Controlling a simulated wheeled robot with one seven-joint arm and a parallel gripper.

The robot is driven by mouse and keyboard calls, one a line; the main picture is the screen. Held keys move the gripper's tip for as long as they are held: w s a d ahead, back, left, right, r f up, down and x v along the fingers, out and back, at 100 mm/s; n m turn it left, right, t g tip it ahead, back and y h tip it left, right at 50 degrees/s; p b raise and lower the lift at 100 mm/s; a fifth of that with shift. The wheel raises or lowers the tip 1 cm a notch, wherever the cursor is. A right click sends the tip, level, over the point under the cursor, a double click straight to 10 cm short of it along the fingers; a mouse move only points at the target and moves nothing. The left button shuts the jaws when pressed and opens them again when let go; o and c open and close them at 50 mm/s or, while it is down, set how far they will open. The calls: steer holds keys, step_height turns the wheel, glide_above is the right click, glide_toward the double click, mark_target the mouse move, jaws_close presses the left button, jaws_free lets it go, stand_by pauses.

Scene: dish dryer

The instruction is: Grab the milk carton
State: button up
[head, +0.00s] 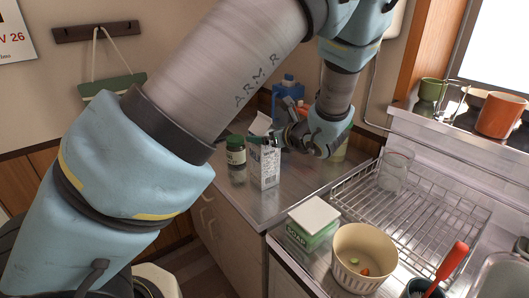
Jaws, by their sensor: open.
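The milk carton (265,163) is a white box with a gabled top and dark print on its side. It stands upright on the steel counter, near the counter's left edge. My gripper (262,140) is at the carton's upper part, reaching in from the right. Its fingers are open, one of them showing as a dark strip across the carton's upper front. The far finger is hard to make out, and I cannot tell whether the fingers touch the carton.
A green-lidded jar (236,160) stands close left of the carton. A blue bottle (288,92) is behind it. A soap box (313,222), a bowl (364,262) and a wire dish rack (425,205) holding a glass (395,170) are at right. Counter in front of the carton is clear.

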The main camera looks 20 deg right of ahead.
steer(key=shift+w+a+f, duration=0.1)
steer(key=shift+w+f, duration=0.05)
steer(key=shift+w, duration=0.25)
jaws_close()
stand_by(0.6)
